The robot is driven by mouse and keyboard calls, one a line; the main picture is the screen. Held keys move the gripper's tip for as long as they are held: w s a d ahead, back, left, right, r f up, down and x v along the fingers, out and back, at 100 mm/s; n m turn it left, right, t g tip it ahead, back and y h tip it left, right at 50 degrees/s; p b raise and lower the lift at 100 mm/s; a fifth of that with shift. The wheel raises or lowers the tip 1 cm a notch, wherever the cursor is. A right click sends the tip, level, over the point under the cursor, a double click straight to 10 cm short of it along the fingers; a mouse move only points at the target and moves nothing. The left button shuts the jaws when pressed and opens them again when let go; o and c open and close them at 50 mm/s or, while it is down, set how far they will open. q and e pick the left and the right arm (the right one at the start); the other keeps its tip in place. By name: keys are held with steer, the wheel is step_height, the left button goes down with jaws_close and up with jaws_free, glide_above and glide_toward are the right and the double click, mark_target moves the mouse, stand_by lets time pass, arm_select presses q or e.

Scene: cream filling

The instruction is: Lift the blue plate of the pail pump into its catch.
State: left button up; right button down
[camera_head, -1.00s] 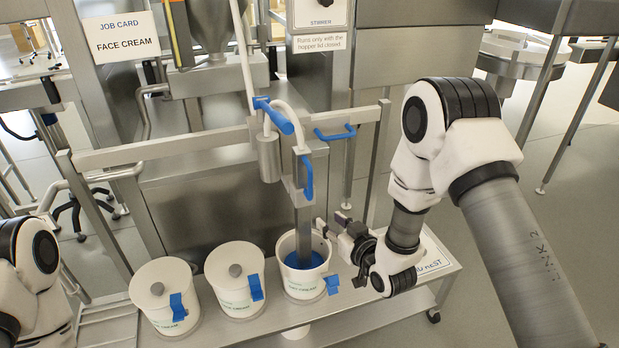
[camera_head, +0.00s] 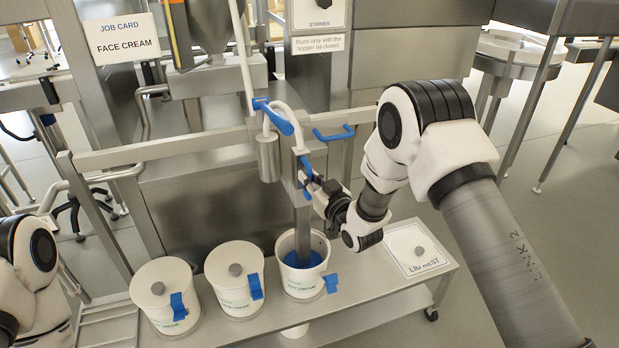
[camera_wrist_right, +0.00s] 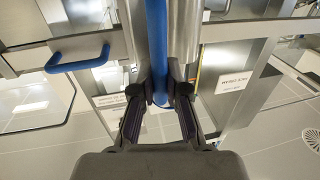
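The pail pump's steel column (camera_head: 302,221) stands in an open white pail (camera_head: 289,288). The blue plate (camera_head: 318,256) sits low inside that pail, partly hidden by the column and rim. A blue upright handle is on the column, partly covered by my right gripper (camera_head: 310,186) in the head view. In the right wrist view the blue handle (camera_wrist_right: 157,45) runs between the fingers of my right gripper (camera_wrist_right: 160,93). My left gripper is outside the picture; only part of that arm shows.
Two lidded white pails (camera_head: 165,297) (camera_head: 235,279) stand left of the open one on the steel bench. A white lid-rest panel (camera_head: 417,248) lies clear at the right. A rail with another blue handle (camera_head: 334,133) crosses behind the column.

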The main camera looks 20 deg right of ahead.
steer(key=shift+r, duration=0.15)
step_height(320, 180, up, 18)
steer(key=p, duration=0.7)
steer(key=shift+p, duration=0.3)
steer(key=shift+w, duration=0.1)
steer(key=c, duration=1.2)
jaws_free()
